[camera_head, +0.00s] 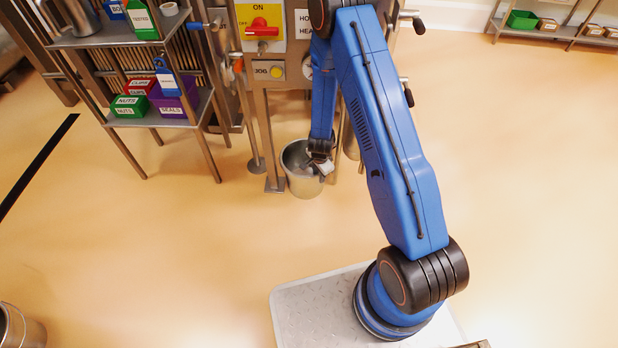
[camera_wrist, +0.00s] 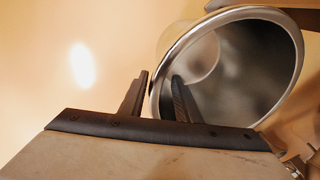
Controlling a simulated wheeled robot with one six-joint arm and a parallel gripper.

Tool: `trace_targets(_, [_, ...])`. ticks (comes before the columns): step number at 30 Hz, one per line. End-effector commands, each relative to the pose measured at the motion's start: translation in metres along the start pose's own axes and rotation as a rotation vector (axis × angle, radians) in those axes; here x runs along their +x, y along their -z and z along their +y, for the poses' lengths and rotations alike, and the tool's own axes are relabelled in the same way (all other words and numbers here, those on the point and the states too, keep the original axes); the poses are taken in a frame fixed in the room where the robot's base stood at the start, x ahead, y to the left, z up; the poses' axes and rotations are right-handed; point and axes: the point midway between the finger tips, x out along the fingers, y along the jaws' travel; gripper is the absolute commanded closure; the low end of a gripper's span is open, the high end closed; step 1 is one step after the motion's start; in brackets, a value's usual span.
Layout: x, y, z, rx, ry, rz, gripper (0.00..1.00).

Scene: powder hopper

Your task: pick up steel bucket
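A steel bucket (camera_head: 303,187) stands upright on the floor in front of the machine frame in the head view. In the wrist view the bucket (camera_wrist: 262,14) shows its round rim and dark, shiny inside. My gripper (camera_head: 322,168) is at the bucket's near right rim, partly hiding it. In the wrist view my gripper (camera_wrist: 161,76) has its two dark fingers apart, one outside the bucket wall and one over the inside, with the rim between them. A gap shows beside the inner finger, so the fingers look open around the rim.
The machine's control panel (camera_head: 268,45) and steel legs stand just behind the bucket. A shelf rack (camera_head: 150,118) with labelled bins is to the left. Another steel container (camera_head: 22,328) stands at the lower left. The floor to the right is clear.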

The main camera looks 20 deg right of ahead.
Motion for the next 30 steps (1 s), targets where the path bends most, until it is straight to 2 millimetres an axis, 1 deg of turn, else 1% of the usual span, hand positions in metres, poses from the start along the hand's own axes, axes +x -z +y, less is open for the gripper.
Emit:
trace_targets(7, [0.001,-0.0006,-0.0007,0.0,0.0,0.0,0.7])
trace_targets(8, [0.001,-0.0006,-0.0007,0.0,0.0,0.0,0.72])
trace_targets(9, [0.001,-0.0006,-0.0007,0.0,0.0,0.0,0.82])
trace_targets(11, [0.0009,-0.0006,-0.0006,0.0,0.0,0.0,0.96])
trace_targets(12, [0.0009,-0.0006,-0.0006,0.0,0.0,0.0,1.0])
trace_targets(30, [0.0004,-0.0003,-0.0012,0.0,0.002,0.001,1.0])
